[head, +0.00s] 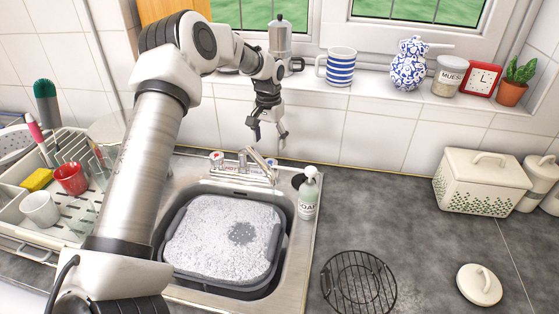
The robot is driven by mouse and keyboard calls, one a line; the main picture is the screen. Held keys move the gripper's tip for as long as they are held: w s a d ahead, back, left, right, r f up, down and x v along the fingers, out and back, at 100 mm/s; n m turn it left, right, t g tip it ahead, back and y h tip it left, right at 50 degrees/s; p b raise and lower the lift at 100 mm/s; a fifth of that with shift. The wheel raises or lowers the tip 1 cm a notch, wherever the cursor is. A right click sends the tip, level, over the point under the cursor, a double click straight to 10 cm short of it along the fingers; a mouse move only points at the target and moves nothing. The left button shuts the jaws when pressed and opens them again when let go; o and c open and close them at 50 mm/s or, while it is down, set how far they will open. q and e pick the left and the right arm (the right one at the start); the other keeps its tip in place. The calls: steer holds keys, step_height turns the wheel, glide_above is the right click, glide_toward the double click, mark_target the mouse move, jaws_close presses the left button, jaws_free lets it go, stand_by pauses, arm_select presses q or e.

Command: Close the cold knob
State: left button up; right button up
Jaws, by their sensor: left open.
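The faucet (246,163) stands at the back edge of the metal sink, with a small knob on each side. The left knob (216,158) has a coloured cap, and the right knob (271,163) is partly behind the spout. My left arm reaches in from the left over the sink. My left gripper (269,141) is open and empty, pointing down above the faucet's right side, apparently apart from it. My right gripper is not in view.
A grey basin of suds (276,262) sits in the sink. A soap bottle (308,193) stands right of the faucet. A dish rack (16,215) holds cups at left. The sill carries a striped mug (340,67) and a moka pot (280,40).

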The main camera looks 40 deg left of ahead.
mark_target(270, 163)
arm_select(q)
steer(key=shift+f, duration=0.25)
step_height(270, 163, down, 7)
steer(key=shift+r+p, duration=0.15)
steer(key=shift+p, duration=1)
steer(key=shift+f, duration=0.35)
steer(key=shift+s+r, duration=0.1)
steer(key=c, duration=1.2)
